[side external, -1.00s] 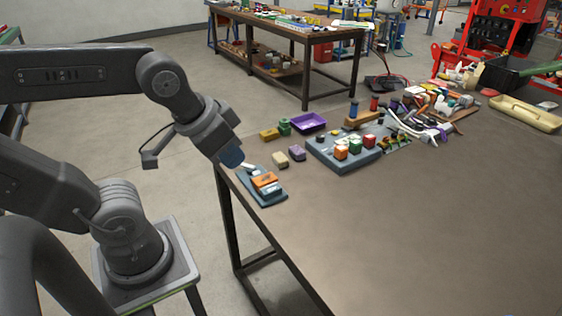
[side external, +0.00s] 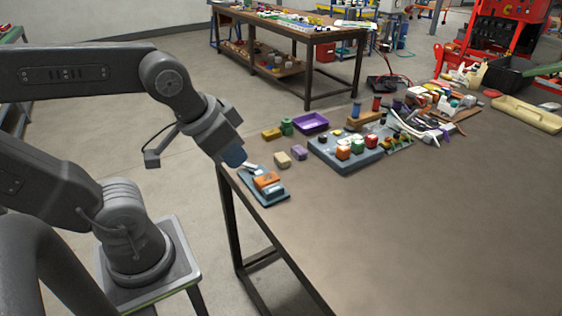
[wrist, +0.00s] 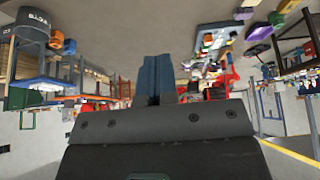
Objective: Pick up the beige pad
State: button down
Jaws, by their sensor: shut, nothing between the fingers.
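The beige pad (side external: 282,159) is a small block lying on the brown table near its left edge, just left of a purple block. My gripper (side external: 238,160) is left of the pad and apart from it, by the table's left edge. In the wrist view its two blue fingers (wrist: 158,80) are together with nothing between them. I cannot make out the beige pad for sure in the wrist view.
A blue tray (side external: 283,197) with an orange block (side external: 267,180) lies close below my gripper. The purple block (side external: 299,153) and a grey-blue board (side external: 345,165) with coloured parts are right of the pad. A yellow block (side external: 272,133) and purple tray (side external: 325,121) lie behind. The table's front right is clear.

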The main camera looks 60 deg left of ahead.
jog(key=c, duration=0.5)
grip_release()
dwell(0.3)
